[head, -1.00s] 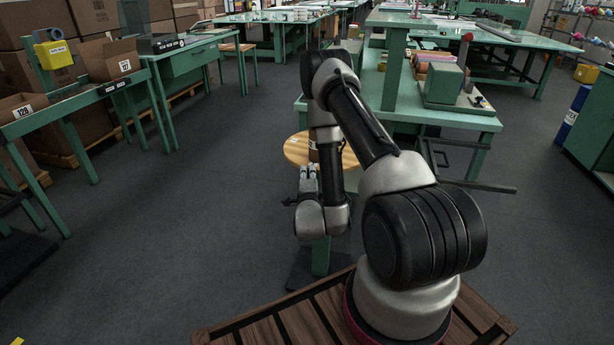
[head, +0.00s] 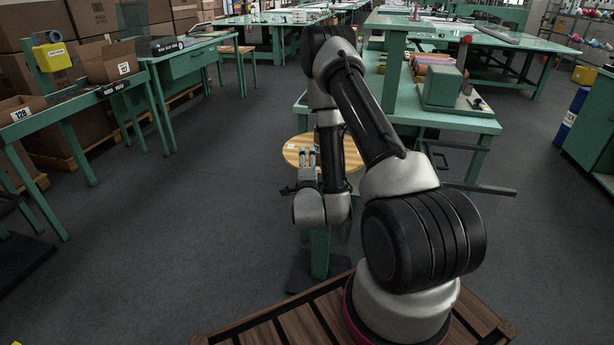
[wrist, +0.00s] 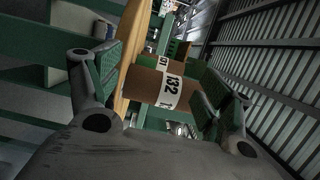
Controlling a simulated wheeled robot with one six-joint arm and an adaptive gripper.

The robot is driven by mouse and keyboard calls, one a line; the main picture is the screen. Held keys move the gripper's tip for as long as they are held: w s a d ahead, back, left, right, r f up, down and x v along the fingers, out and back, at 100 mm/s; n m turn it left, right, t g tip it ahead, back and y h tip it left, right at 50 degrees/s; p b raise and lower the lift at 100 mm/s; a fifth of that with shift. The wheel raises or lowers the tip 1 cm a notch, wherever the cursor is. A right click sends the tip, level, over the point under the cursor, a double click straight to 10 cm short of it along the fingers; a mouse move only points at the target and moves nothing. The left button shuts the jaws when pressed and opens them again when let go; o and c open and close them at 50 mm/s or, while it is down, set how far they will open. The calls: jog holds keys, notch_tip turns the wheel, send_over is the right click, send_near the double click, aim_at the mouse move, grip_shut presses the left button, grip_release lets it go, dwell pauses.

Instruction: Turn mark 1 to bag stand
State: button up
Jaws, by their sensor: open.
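A round wooden top (head: 351,157) sits on a green pedestal (head: 320,253), partly hidden by my arm. A small white mark shows near its left edge, too small to read. In the wrist view the wooden top's edge (wrist: 132,60) runs steeply beside the left finger. In the head view my gripper (head: 308,160) is over the near part of the top. I cannot pick out the bag stand.
A green workbench (head: 440,118) with a green block (head: 442,86) stands just behind and right of the round top. A dark bar (head: 480,188) juts out at right. Green tables with cardboard boxes (head: 108,62) line the left. The grey floor between is clear.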

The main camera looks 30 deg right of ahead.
notch_tip(320, 180, up, 5)
jog(key=shift+a+f, duration=0.1)
jog(key=c, duration=0.4)
jog(key=shift+s, duration=0.1)
